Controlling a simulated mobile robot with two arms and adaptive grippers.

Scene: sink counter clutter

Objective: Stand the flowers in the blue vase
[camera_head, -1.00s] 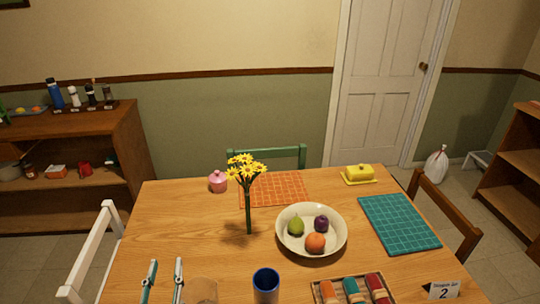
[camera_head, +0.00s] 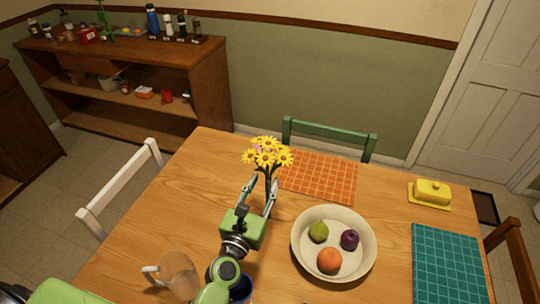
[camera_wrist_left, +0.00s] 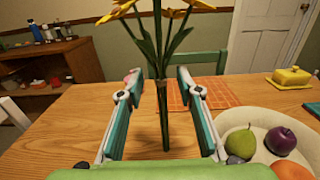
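The flowers (camera_head: 267,156), a yellow bunch on green stems, stand upright on the wooden table. In the left wrist view their stems (camera_wrist_left: 164,112) run between the fingers, with a visible gap on each side. My left gripper (camera_head: 262,188) is open around the stems, its fingertips pointing away toward the far side of the table. The blue vase (camera_head: 243,289) is at the near edge of the head view, mostly hidden behind my left arm. My right gripper is not in view.
A cream bowl (camera_head: 367,262) of fruit stands right of the flowers. A tan mug (camera_head: 178,272) is near the vase on the left. An orange mat (camera_head: 322,178), a yellow butter dish (camera_head: 430,193) and a teal mat (camera_head: 448,265) lie beyond and right. The left table area is clear.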

